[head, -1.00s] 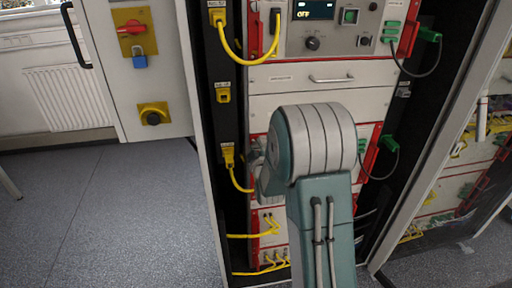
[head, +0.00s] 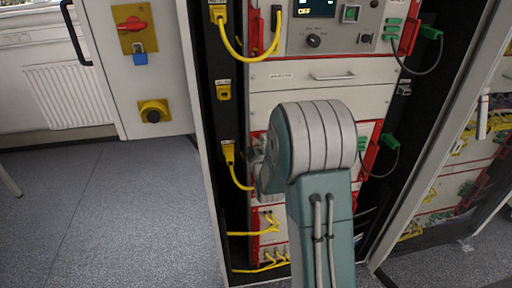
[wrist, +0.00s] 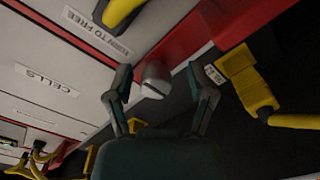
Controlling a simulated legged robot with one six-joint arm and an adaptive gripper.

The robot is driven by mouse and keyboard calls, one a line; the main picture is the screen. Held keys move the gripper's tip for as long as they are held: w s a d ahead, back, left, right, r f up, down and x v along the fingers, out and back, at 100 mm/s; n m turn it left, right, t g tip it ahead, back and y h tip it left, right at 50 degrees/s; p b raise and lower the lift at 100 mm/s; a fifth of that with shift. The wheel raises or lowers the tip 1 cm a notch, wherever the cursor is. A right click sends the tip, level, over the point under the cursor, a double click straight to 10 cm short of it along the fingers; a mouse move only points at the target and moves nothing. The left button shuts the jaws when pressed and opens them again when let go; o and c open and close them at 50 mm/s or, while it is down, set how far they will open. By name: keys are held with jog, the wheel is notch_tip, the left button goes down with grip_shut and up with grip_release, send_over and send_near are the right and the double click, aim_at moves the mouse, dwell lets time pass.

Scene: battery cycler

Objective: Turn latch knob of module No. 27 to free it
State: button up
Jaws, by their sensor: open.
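The latch knob (wrist: 154,85) is a pale grey round knob with a dark slot, seen in the wrist view beside a red strip. A label reading "TURN TO FREE" (wrist: 97,34) is on the white panel near it. My gripper (wrist: 159,72) is open, with one dark green finger on each side of the knob. I cannot tell whether either finger touches it. In the head view my own arm hides the knob and most of the module front. The module number cannot be read.
A yellow plug with its cable (wrist: 240,75) sits close to the right finger, with a dark gap between. A "CELLS" label (wrist: 46,81) is on the panel. In the head view, yellow cables (head: 240,180) run along the rack's left side and green plugs (head: 388,141) are on the right.

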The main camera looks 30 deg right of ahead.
jog(key=v, duration=1.2)
